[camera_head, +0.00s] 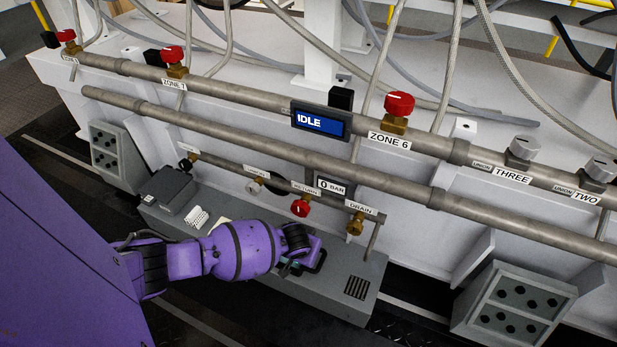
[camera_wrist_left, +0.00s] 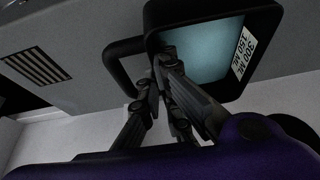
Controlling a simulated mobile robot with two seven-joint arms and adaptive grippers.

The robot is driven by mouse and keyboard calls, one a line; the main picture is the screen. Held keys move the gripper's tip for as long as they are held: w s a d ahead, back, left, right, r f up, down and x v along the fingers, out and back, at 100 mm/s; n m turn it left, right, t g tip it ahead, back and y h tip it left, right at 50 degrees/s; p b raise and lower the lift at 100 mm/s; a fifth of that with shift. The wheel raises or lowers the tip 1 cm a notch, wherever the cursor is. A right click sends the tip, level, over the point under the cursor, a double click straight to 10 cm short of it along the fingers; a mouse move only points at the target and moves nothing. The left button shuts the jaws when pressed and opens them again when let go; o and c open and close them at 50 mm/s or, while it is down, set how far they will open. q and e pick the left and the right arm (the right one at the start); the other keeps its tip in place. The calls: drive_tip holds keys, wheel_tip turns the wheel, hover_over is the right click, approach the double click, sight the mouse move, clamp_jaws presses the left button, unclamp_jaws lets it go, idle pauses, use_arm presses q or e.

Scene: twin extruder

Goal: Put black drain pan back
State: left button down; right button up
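The black drain pan (camera_wrist_left: 196,19) shows in the left wrist view, with a bluish inside, a label reading 300 ML and 150 ML, and a black loop handle (camera_wrist_left: 108,62) on its left. In the head view only a small dark part of the pan (camera_head: 319,262) shows past my arm, over the grey base below the drain valve (camera_head: 355,224). My left gripper (camera_wrist_left: 160,62) has its fingers at the pan's handle side, overlapping its near wall. Whether they are clamped on it is hidden. In the head view my wrist mostly covers this spot. My right gripper is not in view.
Pipes with a red-capped Zone 6 valve (camera_head: 398,105) and an IDLE display (camera_head: 320,122) run above the base. A drain pipe (camera_head: 374,237) hangs just right of my gripper. A slotted grate (camera_head: 357,287) lies farther right. A grey box (camera_head: 168,189) stands left.

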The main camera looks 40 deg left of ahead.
use_arm(q)
drive_tip(key=shift+f, duration=0.45)
drive_tip(key=c, duration=1.9)
unclamp_jaws()
drive_tip(key=shift+o, duration=0.2)
drive_tip(key=v, duration=1.2)
drive_tip(key=shift+d, duration=0.1)
